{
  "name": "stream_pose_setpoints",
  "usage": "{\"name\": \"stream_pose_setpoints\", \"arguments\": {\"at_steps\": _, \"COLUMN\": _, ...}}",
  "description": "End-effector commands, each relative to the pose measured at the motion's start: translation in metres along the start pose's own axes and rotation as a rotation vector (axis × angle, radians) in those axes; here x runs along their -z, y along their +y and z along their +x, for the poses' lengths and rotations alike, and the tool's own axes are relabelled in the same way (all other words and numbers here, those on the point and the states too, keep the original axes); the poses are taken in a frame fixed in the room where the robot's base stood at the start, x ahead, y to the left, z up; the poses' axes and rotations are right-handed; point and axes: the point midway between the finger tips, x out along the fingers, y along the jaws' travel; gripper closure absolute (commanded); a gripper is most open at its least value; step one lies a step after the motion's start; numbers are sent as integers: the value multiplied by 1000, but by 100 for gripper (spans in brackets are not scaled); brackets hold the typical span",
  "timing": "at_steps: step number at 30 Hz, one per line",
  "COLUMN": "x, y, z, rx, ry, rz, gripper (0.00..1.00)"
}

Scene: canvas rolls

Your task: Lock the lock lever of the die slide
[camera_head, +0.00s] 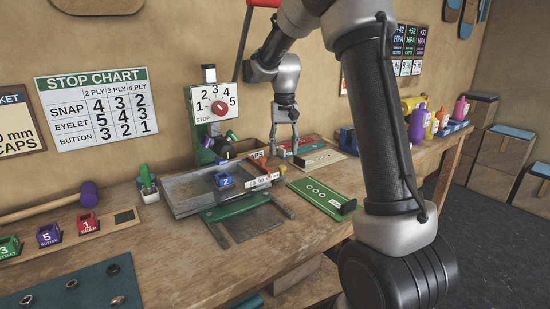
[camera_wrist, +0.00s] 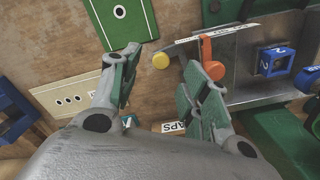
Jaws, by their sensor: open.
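The die slide is a grey metal tray (camera_head: 185,192) on the green press, with a blue die marked 2 (camera_head: 224,181) in it. The die also shows in the wrist view (camera_wrist: 276,62). An orange lever (camera_wrist: 206,50) is at the slide's edge, close to my right finger; whether they touch is unclear. My gripper (camera_head: 284,148) is open and empty, pointing down behind and right of the slide. In the wrist view its fingers (camera_wrist: 160,68) are spread wide.
The press with its numbered dial (camera_head: 220,107) stands behind the slide. Green (camera_head: 322,197) and beige (camera_head: 318,161) cards lie to the right. Numbered dies (camera_head: 50,235) and a mallet (camera_head: 88,195) are at left.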

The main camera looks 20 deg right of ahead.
Motion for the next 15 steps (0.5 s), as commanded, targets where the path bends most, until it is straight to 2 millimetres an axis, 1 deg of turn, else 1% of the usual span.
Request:
{"name": "stream_pose_setpoints", "arguments": {"at_steps": 1, "x": 4, "y": -2, "z": -5, "rx": 4, "ry": 11, "rz": 18, "gripper": 54}}
{"name": "stream_pose_setpoints", "arguments": {"at_steps": 3, "x": 6, "y": -2, "z": -9, "rx": 6, "ry": 15, "rz": 50, "gripper": 54}}
{"name": "stream_pose_setpoints", "arguments": {"at_steps": 8, "x": 4, "y": -2, "z": -4, "rx": 3, "ry": 8, "rz": 88, "gripper": 54}}
{"name": "stream_pose_setpoints", "arguments": {"at_steps": 11, "x": 4, "y": -1, "z": 7, "rx": 2, "ry": 6, "rz": 93, "gripper": 54}}
{"name": "stream_pose_setpoints", "arguments": {"at_steps": 15, "x": 4, "y": -1, "z": 31, "rx": 2, "ry": 4, "rz": 92, "gripper": 54}}
